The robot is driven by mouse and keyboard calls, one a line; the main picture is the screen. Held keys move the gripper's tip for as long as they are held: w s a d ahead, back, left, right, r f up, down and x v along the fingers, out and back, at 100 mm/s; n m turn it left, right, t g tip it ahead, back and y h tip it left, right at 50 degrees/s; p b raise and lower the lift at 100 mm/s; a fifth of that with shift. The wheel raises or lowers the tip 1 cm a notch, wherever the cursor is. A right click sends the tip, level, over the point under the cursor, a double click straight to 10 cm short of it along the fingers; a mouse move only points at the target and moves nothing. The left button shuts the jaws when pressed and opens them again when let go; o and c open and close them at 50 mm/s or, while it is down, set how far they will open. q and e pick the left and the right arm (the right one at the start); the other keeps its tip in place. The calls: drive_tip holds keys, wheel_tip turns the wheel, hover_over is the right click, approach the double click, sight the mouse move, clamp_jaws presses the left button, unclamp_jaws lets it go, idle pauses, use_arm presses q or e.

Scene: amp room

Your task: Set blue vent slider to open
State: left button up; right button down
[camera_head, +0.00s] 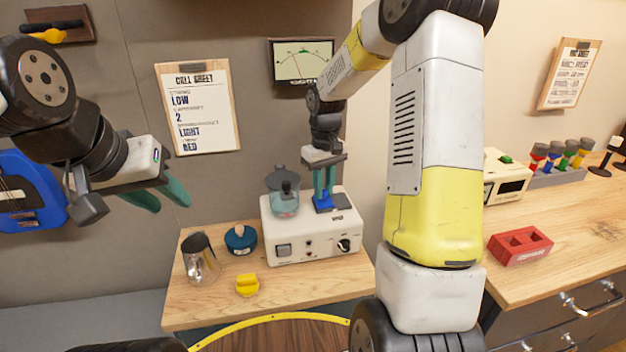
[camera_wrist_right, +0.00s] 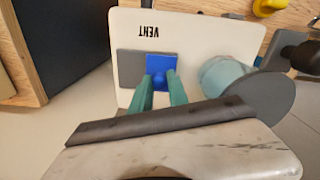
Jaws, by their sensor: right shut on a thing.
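The blue vent slider (camera_head: 323,203) is on top of the white machine (camera_head: 315,246). It also shows in the right wrist view as a blue block (camera_wrist_right: 160,62) on a grey track (camera_wrist_right: 131,68), beside the word VENT. The block sits toward the right end of the track in that view, with bare track to its left. My right gripper (camera_head: 324,190) points down with its green fingers shut on the slider; the fingers hide part of it. My left gripper (camera_head: 170,198) is at the left, above the table and away from the machine, with its green fingers apart and nothing between them.
A glass jar with a dark lid (camera_head: 284,190) stands on the machine close beside my right gripper. A red block (camera_head: 520,246) lies on the right counter.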

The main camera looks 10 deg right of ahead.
sight(342, 199)
idle(0.5)
drive_tip(key=shift+w+d+r, duration=0.1)
drive_tip(key=shift+w+d, duration=0.05)
drive_tip(key=shift+d, duration=2.55)
drive_tip(key=c, duration=1.3)
unclamp_jaws()
drive_tip(key=shift+d, duration=0.15)
drive_tip(key=shift+o, duration=0.2)
wheel_tip(342, 199, up, 8)
